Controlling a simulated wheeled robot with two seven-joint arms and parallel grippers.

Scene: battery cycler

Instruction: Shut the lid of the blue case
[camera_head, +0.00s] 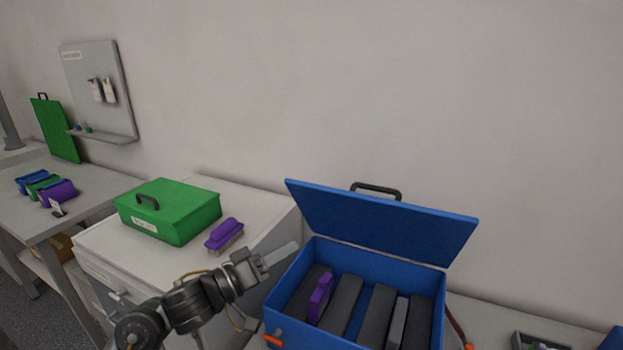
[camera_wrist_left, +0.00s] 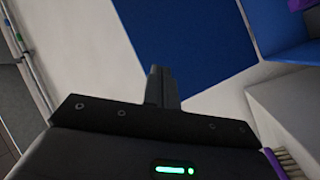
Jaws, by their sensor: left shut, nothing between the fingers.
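The blue case (camera_head: 353,256) stands open on the right bench. Its blue lid (camera_head: 380,222) is raised and leans back toward the wall, with a dark handle (camera_head: 376,190) on its far edge. Inside are dark dividers and a purple item (camera_head: 320,298). My left gripper (camera_head: 292,247) is shut and empty, just left of the case, near the lid's left side. In the left wrist view, the shut fingers (camera_wrist_left: 160,88) point toward a blue surface (camera_wrist_left: 185,40), and I cannot tell whether they touch it. My right gripper is not in view.
A closed green case (camera_head: 168,212) and a purple brush (camera_head: 225,234) stand on the cabinet left of the blue case. An orange latch (camera_head: 272,341) sticks out at the blue case's front. A grey tray (camera_head: 540,341) lies to its right. The wall is close behind.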

